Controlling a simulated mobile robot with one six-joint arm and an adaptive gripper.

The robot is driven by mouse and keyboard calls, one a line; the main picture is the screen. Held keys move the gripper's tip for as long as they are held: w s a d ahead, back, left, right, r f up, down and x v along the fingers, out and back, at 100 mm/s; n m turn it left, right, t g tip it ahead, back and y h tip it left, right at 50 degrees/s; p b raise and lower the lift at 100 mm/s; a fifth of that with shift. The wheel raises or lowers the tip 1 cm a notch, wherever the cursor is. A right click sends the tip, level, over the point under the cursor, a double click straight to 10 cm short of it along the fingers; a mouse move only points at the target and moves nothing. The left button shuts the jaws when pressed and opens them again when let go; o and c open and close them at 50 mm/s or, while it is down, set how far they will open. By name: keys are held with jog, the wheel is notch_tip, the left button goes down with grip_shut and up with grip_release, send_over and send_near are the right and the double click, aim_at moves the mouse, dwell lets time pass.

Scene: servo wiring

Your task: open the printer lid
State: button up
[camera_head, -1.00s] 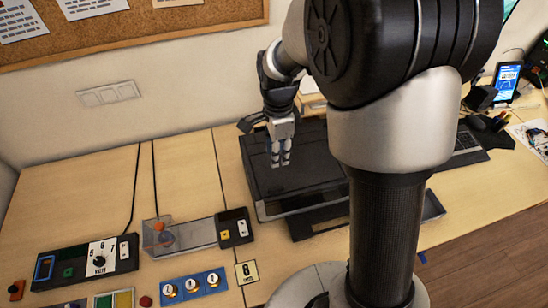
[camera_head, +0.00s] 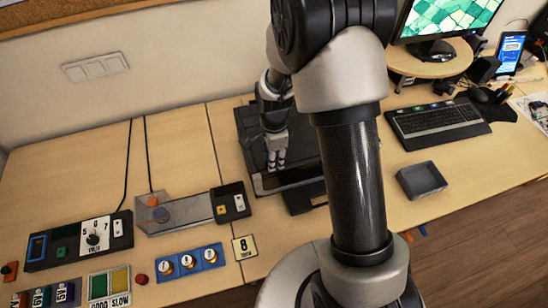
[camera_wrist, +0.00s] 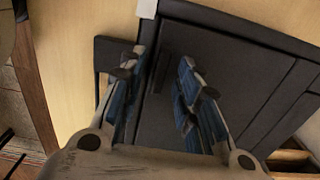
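The black printer (camera_head: 246,128) stands on the desk, partly hidden behind my arm. Its lid appears flat and closed. A dark tray (camera_head: 303,199) sticks out at its front. My gripper (camera_head: 276,164) points down at the printer's front edge. In the wrist view, my gripper's fingers (camera_wrist: 164,62) are apart, with nothing clearly held between them. The printer's dark top (camera_wrist: 225,75) fills the middle and right of that view. One finger is near its edge and the other is over the dark surface. I cannot tell whether either finger touches the printer.
A small grey tray (camera_head: 421,181), keyboard (camera_head: 437,121) and monitor (camera_head: 440,22) are to the right. Bare desk lies between the printer and the keyboard.

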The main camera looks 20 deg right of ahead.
jog(key=shift+c, duration=0.5)
grip_shut()
dwell(0.3)
